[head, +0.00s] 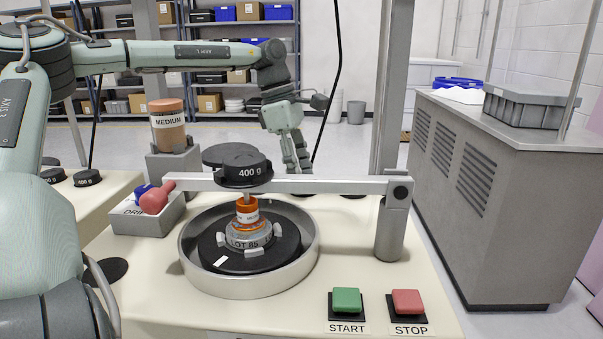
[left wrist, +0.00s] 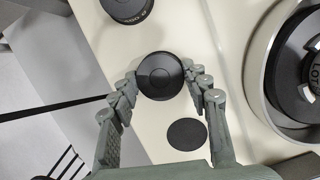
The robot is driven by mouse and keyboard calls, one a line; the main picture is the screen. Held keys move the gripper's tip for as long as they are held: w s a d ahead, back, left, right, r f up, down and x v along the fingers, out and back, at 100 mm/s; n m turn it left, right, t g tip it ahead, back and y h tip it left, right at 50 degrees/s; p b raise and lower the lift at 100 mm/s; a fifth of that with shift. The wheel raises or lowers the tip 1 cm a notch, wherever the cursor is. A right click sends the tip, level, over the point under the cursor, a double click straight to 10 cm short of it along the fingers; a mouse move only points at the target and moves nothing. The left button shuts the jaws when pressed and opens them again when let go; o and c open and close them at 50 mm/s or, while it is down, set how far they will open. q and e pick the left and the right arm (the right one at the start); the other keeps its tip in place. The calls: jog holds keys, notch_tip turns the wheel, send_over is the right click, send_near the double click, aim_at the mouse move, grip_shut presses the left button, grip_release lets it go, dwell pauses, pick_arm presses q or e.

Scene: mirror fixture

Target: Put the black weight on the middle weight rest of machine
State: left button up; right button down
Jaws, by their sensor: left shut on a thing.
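My left gripper (head: 298,168) reaches down behind the white bar of the machine (head: 330,184) in the head view. In the left wrist view, the left gripper (left wrist: 160,92) has its fingers on both sides of a round black weight (left wrist: 160,76) and is shut on it. The held weight is low over or on the cream top, in line between another black weight (left wrist: 127,8) and a bare flat black rest (left wrist: 187,133). I cannot tell whether it touches its support. A black 400 g weight (head: 246,172) sits on the bar. My right gripper is not in view.
A round metal pan (head: 250,287) holds a fixture with an orange-topped jar (head: 247,210) under the bar. A MEDIUM jar (head: 167,120) stands on a grey block. Green (head: 346,300) and red (head: 408,302) buttons are in front.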

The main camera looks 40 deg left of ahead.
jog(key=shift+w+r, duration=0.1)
pick_arm(q)
jog(key=shift+f, duration=0.1)
jog(key=o, duration=1.3)
jog(key=shift+o, duration=1.1)
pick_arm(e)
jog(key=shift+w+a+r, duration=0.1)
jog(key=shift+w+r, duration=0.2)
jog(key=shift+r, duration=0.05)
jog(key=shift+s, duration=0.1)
